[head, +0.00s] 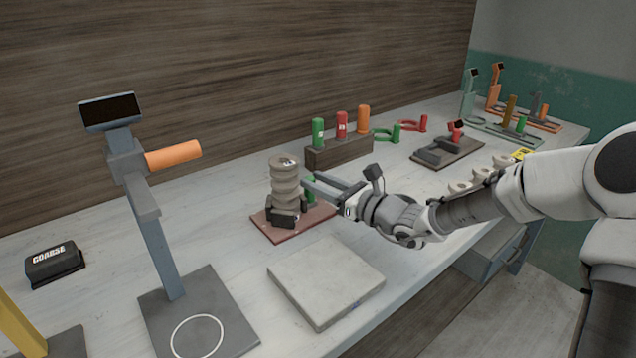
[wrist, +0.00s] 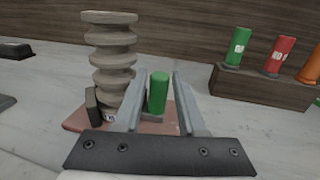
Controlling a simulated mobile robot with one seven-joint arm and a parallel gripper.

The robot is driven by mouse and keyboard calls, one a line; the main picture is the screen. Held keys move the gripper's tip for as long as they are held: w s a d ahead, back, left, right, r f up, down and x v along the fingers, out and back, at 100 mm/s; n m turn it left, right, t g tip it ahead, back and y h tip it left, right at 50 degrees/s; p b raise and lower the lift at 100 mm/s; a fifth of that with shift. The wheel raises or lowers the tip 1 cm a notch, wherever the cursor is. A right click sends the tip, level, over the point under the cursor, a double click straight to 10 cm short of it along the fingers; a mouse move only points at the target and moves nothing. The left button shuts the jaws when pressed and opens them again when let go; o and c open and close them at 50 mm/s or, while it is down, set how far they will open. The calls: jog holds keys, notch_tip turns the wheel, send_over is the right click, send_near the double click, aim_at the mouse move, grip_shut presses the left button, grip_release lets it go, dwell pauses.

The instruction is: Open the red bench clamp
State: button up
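A clamp on a reddish base plate (head: 268,231) stands on the bench, its dark jaws (head: 287,217) at the foot of a ribbed grey clay piece (head: 285,180). It has an upright green handle (wrist: 158,92), mostly hidden by my gripper in the head view. My gripper (head: 312,187) is open, its two fingers on either side of the green handle with gaps visible in the wrist view. Another clamp-like device (head: 440,152) with a red knob (head: 457,127) lies on a dark base farther right. Whether the fingers touch the green handle I cannot tell.
A wooden block (head: 340,150) holds green, red and orange cylinders behind my gripper. A pale slab (head: 326,281) lies in front. A grey stand with an orange handle (head: 173,154) and a black block labelled COARSE (head: 54,264) are at left.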

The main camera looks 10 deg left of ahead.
grip_shut()
dwell(1.2)
